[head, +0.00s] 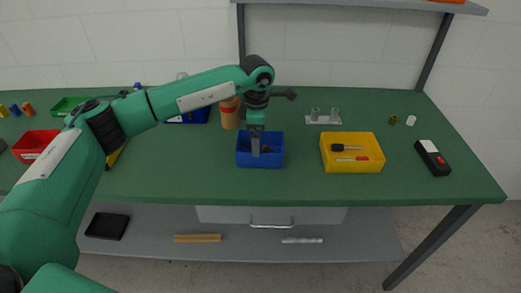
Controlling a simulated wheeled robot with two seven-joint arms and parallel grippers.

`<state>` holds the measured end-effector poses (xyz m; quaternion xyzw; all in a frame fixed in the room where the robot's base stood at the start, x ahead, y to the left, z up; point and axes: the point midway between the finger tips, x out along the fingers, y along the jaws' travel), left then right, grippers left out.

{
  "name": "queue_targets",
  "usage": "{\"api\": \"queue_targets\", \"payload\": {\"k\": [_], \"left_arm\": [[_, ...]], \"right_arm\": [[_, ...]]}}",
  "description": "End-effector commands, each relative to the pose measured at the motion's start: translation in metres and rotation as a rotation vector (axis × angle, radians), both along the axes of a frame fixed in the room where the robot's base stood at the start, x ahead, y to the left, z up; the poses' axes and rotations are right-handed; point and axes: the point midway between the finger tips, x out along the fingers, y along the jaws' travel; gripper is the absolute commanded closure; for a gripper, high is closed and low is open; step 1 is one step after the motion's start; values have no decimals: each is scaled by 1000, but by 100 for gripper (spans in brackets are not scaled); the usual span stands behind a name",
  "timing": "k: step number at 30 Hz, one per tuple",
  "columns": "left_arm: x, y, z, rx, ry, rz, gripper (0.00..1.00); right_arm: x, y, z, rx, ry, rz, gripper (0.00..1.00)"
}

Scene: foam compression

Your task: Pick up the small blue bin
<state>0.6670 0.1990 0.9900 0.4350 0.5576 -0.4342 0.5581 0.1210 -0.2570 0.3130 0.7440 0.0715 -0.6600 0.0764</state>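The small blue bin (259,161) sits on the green table near its front edge, just left of a yellow bin. Some dark items lie inside it, too small to make out. My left gripper (256,152) points down over the bin, with its fingers reaching into or in front of the bin's opening. I cannot tell whether the fingers touch the bin or whether they are apart. My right gripper is not in view. Another, larger blue container (190,117) stands farther back, partly hidden behind my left arm.
A yellow bin (352,168) holding tools is to the right. A black meter (432,158) lies at the right edge. A grey holder (323,120) and an orange-brown bottle (229,115) stand behind. A red bin (35,142) is at left. A shelf (360,4) hangs above the table's back.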

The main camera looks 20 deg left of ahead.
Motion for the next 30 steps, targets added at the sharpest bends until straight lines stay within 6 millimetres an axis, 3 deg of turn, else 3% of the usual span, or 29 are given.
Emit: {"api": "queue_targets", "payload": {"k": [10, 19, 24, 30], "left_arm": [[-2, -3, -45, -1, 4, -1, 0], [-2, -3, -52, 0, 1, -1, 0], [-2, -3, -52, 0, 1, -1, 31], [-2, -3, -51, 0, 1, -1, 34]], "right_arm": [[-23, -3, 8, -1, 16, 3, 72], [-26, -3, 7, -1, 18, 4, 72], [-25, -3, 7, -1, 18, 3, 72], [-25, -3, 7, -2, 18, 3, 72]]}}
